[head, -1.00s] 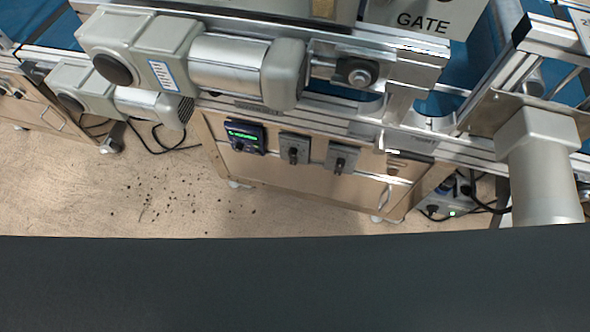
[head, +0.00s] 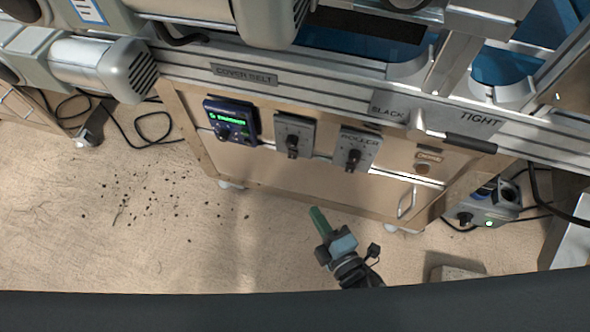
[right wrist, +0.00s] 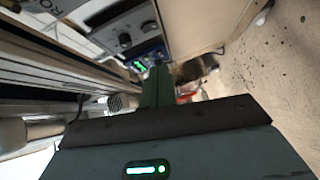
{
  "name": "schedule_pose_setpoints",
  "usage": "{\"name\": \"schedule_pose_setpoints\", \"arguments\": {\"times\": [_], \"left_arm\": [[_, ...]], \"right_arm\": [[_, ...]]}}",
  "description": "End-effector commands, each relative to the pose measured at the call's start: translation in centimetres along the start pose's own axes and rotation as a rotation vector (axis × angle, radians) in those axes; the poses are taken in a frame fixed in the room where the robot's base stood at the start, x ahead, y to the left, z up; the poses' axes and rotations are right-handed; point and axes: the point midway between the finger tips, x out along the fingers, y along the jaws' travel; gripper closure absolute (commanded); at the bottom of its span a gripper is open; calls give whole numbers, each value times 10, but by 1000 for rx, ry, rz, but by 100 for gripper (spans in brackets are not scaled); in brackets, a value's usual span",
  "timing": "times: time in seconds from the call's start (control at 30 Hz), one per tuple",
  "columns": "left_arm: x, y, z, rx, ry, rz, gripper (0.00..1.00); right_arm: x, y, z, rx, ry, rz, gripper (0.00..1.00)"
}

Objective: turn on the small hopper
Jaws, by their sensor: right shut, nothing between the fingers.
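No label naming the small hopper is readable. Controls on the wooden cabinet's front are a blue box with a lit green display (head: 231,122), a grey knob box (head: 294,133) and another grey knob box marked ROLLER (head: 355,150). The right wrist view shows the blue box (right wrist: 148,57) and a knob box (right wrist: 122,38). My right gripper (head: 318,215) has green fingers, shut and empty, below the knob boxes in the picture and apart from them. Its fingers (right wrist: 157,85) also show in the wrist view. My left gripper is not in view.
A grey box with a green light (head: 489,223) and cables stands at the right. A rail above the cabinet carries COVER BELT (head: 245,75) and SLACK/TIGHT labels. A cabinet handle (head: 407,203) sticks out. Dark specks lie on otherwise open floor at left.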

Motion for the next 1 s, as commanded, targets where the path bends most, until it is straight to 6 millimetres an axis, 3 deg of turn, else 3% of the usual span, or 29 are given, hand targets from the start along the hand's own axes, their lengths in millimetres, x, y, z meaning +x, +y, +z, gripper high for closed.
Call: {"name": "schedule_pose_setpoints", "arguments": {"times": [0.2, 0.67, 1.0], "left_arm": [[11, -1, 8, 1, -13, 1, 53], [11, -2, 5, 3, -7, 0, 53], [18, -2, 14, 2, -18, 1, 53]], "right_arm": [[16, -6, -4, -74, 36, 26, 100], [21, -4, -5, -80, 38, 29, 100], [72, -4, -6, -78, 37, 30, 100]]}}
